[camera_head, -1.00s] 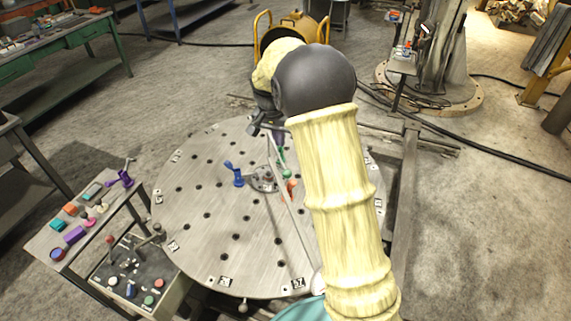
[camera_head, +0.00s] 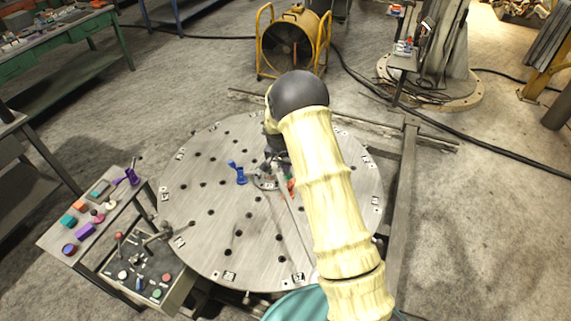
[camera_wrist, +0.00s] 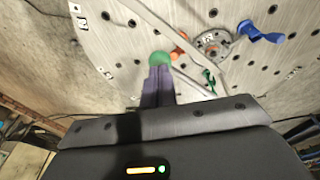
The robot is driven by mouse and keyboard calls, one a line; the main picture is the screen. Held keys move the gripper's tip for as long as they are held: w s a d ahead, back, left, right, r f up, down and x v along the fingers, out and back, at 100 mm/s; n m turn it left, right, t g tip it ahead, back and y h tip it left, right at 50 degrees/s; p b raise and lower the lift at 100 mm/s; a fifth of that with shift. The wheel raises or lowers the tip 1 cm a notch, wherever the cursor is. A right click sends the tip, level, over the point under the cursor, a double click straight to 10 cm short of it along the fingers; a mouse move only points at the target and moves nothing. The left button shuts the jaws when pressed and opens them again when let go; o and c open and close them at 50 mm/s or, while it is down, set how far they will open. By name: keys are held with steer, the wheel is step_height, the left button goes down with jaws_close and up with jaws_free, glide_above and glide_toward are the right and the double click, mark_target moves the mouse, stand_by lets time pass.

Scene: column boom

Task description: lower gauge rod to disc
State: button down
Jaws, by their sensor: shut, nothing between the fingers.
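The disc (camera_head: 205,225) is a round grey steel plate with holes and number labels. A thin grey rod (camera_head: 297,218), seemingly the gauge rod, runs over it from near the centre towards the front edge, partly behind my arm. In the wrist view the disc (camera_wrist: 215,20) fills the top, and a thin grey rod (camera_wrist: 194,84) slants beside my fingers. My gripper (camera_wrist: 158,72) has purple fingers, shut and empty, with a round green knob (camera_wrist: 160,59) at their tips. I cannot tell whether they touch. The head view mostly hides my gripper behind my arm.
A blue clamp (camera_head: 237,172) and an orange piece (camera_wrist: 180,43) stand near the disc's hub (camera_wrist: 212,41). A green piece (camera_wrist: 208,78) is close to my fingers. A side table (camera_head: 60,240) and control box (camera_head: 148,275) stand left. A yellow fan (camera_head: 290,42) is behind.

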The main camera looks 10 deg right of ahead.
steer(key=shift+w+d+f, duration=0.1)
steer(key=shift+d+f, duration=0.05)
steer(key=shift+f, duration=0.2)
steer(key=shift+r, duration=0.1)
step_height(320, 180, down, 10)
steer(key=b, duration=0.9)
steer(key=shift+s+b, duration=0.3)
steer(key=shift+b, duration=0.05)
steer(key=shift+s, duration=0.1)
steer(key=r, duration=0.1)
steer(key=r+p, duration=0.1)
steer(key=r, duration=0.1)
steer(key=r+p, duration=0.1)
steer(key=shift+a+r, duration=0.25)
steer(key=shift+a, duration=0.1)
step_height(320, 180, up, 10)
steer(key=s+a+b, duration=0.1)
steer(key=b, duration=0.2)
steer(key=shift+a+b, duration=0.3)
